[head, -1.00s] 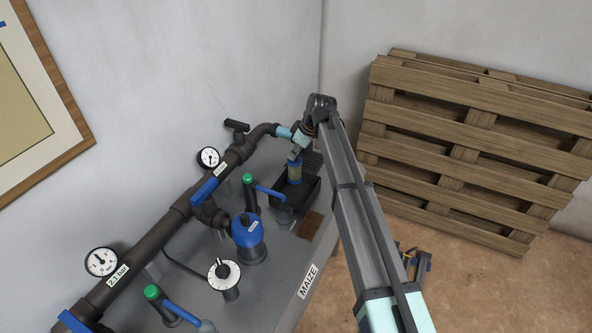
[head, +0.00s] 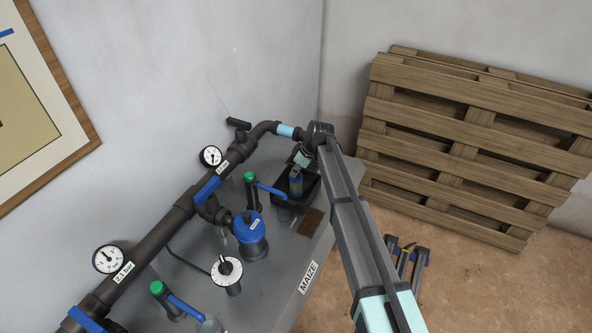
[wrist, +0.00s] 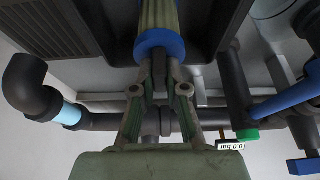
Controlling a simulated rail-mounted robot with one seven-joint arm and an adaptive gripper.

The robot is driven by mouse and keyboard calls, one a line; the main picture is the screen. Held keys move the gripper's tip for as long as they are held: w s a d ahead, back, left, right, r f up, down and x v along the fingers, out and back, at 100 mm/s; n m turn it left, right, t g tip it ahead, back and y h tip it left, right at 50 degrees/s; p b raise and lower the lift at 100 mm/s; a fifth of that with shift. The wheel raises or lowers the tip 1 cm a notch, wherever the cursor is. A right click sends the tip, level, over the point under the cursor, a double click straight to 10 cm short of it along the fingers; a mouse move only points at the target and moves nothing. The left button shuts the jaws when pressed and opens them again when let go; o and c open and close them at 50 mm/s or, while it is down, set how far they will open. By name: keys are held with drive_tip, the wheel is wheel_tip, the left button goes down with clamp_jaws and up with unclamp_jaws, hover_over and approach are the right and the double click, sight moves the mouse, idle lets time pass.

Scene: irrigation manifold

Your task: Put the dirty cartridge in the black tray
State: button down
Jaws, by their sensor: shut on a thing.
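The dirty cartridge (head: 296,184), with a yellowish pleated body and blue end caps, stands roughly upright within the outline of the black tray (head: 308,192). In the wrist view its near blue cap (wrist: 160,44) sits at my fingertips, with the pleated body beyond. My gripper (head: 298,169) is shut on the cartridge's top end; its fingers (wrist: 159,68) also show in the wrist view. The tray's dark wall (wrist: 204,25) shows around the cartridge there. Whether the cartridge's lower end touches the tray floor is hidden.
Wooden pallets (head: 470,150) lean on the wall.

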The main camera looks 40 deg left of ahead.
drive_tip(key=shift+f, duration=0.2)
drive_tip(key=c, duration=1.2)
unclamp_jaws()
drive_tip(key=shift+r, duration=0.1)
